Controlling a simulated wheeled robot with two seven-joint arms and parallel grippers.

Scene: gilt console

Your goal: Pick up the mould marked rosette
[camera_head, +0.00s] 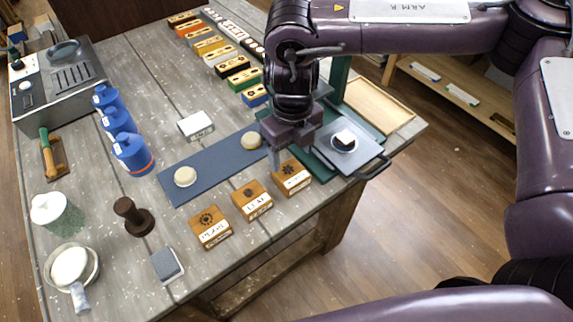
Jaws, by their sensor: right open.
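Three wooden block moulds stand in a slanting row near the table's front edge. The left mould (211,228) bears a dark round, flower-like mark above a white label; its lettering is too small to read surely. The middle mould (252,200) has a label that looks like "LEAF". The right mould (291,177) has a label I cannot read. My right gripper (284,158) points down, open and empty, just behind the right mould, by the end of the blue-grey mat (213,166). It is well to the right of the left mould. My left gripper is not in view.
Two pale discs (185,176) lie on the mat. A dark stamp (133,216) and a grey pad (167,265) stand left of the moulds. A dark tray (368,170) is at right. Blue bottles (132,153) and a machine (60,80) are at left.

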